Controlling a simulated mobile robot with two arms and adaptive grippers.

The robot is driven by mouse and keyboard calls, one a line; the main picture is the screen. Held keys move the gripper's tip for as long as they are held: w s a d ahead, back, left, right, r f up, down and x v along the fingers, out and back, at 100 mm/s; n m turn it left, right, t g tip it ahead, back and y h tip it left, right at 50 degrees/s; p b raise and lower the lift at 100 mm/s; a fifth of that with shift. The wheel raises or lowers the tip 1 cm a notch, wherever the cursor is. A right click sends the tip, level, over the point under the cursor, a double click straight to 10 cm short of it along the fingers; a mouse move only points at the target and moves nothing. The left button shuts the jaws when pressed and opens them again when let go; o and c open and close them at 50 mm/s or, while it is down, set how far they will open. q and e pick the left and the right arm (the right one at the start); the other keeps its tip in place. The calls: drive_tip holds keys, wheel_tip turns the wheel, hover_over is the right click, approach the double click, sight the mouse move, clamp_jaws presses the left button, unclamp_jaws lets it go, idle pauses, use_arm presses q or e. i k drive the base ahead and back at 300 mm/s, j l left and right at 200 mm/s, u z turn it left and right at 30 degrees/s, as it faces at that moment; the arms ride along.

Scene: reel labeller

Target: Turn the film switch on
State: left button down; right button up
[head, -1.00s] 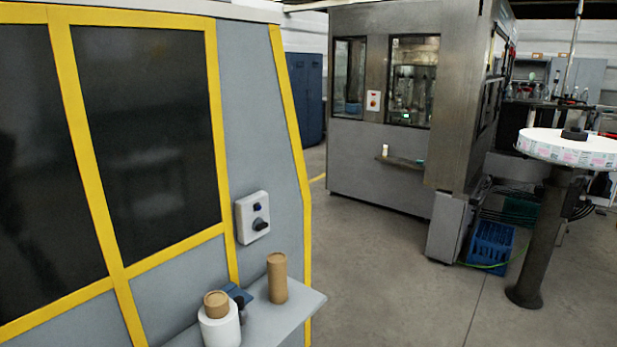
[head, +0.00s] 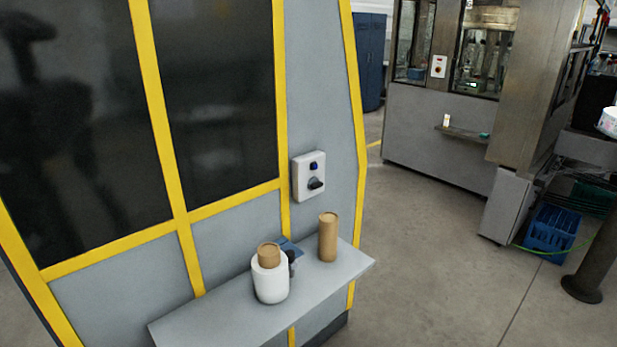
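A white switch box (head: 308,177) is mounted on the grey panel of the yellow-framed machine, right of the dark windows. It carries a small blue button or lamp (head: 314,166) at the top and a black rotary knob (head: 315,184) below. Which way the knob points is too small to tell for sure. No label is readable, so I cannot tell whether this is the film switch. Neither of my grippers shows in the head view.
Below the box, a grey shelf (head: 215,318) juts out, holding a white roll (head: 270,283) with a brown core, a brown cylinder (head: 328,237) and small dark items. Another steel machine (head: 430,135) has its own red-knob switch (head: 438,66). The floor (head: 440,270) between is clear.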

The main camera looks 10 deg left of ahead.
sight(314, 183)
drive_tip(key=i+l+u, duration=0.1)
drive_tip(key=i+l, duration=0.25)
drive_tip(key=l, duration=0.3)
drive_tip(key=i+l+u, duration=0.15)
drive_tip(key=l, duration=0.2)
drive_tip(key=i+l+u, duration=0.1)
drive_tip(key=l, duration=0.25)
drive_tip(key=i, duration=0.1)
